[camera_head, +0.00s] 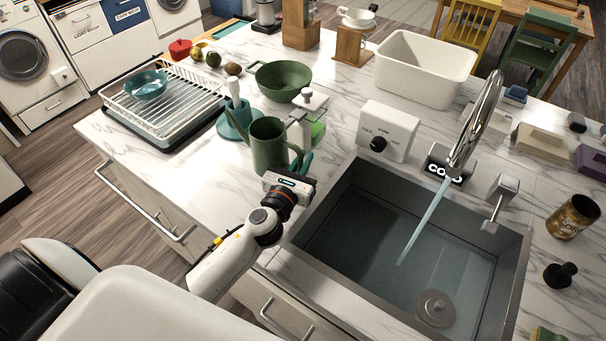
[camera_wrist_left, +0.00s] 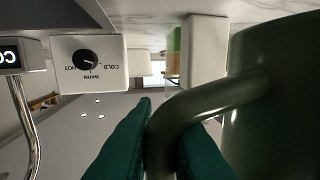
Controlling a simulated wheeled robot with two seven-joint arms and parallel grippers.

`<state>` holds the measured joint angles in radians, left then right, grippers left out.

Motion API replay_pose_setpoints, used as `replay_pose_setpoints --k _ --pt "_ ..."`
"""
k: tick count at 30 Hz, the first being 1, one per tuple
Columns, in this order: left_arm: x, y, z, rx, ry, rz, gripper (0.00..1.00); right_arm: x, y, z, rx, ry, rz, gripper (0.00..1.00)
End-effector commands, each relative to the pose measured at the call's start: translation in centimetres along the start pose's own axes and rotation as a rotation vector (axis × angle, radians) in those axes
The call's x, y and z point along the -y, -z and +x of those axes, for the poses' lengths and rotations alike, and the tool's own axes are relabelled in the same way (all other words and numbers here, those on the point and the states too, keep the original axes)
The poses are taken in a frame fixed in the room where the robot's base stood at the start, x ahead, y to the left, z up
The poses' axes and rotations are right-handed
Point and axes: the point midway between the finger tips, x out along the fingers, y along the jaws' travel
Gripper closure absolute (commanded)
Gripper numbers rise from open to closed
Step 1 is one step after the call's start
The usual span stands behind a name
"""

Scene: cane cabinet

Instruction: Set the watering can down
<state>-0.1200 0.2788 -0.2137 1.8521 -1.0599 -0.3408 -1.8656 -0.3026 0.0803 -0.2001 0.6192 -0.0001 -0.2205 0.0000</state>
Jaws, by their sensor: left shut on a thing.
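The dark green watering can (camera_head: 268,147) is upright over the marble counter, left of the sink. My left gripper (camera_head: 300,167) is on the sink side of the can. In the left wrist view its green fingers (camera_wrist_left: 160,145) are shut around the can's curved handle (camera_wrist_left: 205,97), and the can's body (camera_wrist_left: 275,90) fills the right side. My right gripper is not in view.
The sink (camera_head: 350,240) holds water under a running faucet (camera_head: 478,125). A white temperature-dial box (camera_head: 388,130) stands behind it. The counter's front-left part is clear.

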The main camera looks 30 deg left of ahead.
Motion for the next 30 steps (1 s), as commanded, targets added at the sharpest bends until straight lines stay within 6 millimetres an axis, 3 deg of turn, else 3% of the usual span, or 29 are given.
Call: replay_pose_setpoints --k 7,21,22,25,30 --pt "-0.1 -3.4 0.0 -0.001 0.001 -0.001 1.0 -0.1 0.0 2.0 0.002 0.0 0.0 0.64" --pt "-0.1 -4.1 0.0 -0.002 -0.001 0.002 1.0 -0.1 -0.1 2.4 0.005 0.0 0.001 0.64" --pt "-0.1 -4.1 0.0 0.002 -0.001 -0.001 0.83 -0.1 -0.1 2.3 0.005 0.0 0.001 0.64" --pt "-0.1 -4.1 0.0 0.002 -0.001 -0.001 0.67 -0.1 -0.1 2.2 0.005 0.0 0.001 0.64" --pt "-0.1 -4.0 0.0 0.002 -0.001 -0.001 0.66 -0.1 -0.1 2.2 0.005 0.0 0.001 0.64"
